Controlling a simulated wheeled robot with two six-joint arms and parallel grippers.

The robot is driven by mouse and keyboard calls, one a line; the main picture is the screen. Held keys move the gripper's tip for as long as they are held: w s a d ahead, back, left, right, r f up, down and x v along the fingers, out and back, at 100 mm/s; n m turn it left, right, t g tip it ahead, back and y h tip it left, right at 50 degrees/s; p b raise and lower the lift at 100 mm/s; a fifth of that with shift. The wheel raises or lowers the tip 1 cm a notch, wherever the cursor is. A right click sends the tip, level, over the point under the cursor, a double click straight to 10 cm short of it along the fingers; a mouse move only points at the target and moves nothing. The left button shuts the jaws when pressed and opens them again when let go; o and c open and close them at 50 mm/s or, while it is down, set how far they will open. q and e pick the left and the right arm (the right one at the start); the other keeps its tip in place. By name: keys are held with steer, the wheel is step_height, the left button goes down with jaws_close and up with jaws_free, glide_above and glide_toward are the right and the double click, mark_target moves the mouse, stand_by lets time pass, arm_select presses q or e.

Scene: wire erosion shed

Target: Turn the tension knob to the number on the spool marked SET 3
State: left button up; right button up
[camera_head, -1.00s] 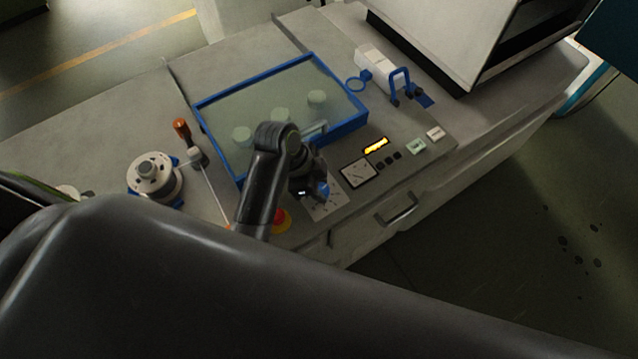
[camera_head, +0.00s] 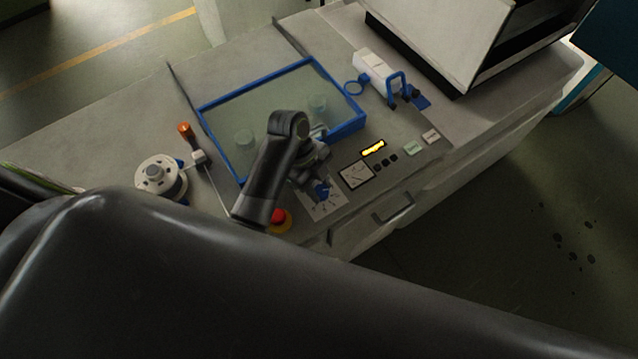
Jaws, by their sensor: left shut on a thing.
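The tension knob (camera_head: 322,190) is small and blue, on a white dial plate (camera_head: 331,205) with dark marks too small to read. My left gripper (camera_head: 318,178) comes down over it from above and is shut on it. The gripper hides the upper part of the knob and dial, so I cannot tell where the knob points. My right gripper is not in view.
A red button (camera_head: 278,215) on yellow sits beside my left arm. A blue-framed tank (camera_head: 213,102) with pale round things lies behind. An orange-handled lever (camera_head: 186,130) stands near the spool. A gauge (camera_head: 356,174) and lit display (camera_head: 373,148) sit right of the dial.

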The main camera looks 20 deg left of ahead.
arm_select(q)
steer(key=shift+m, duration=0.6)
steer(key=o, duration=1)
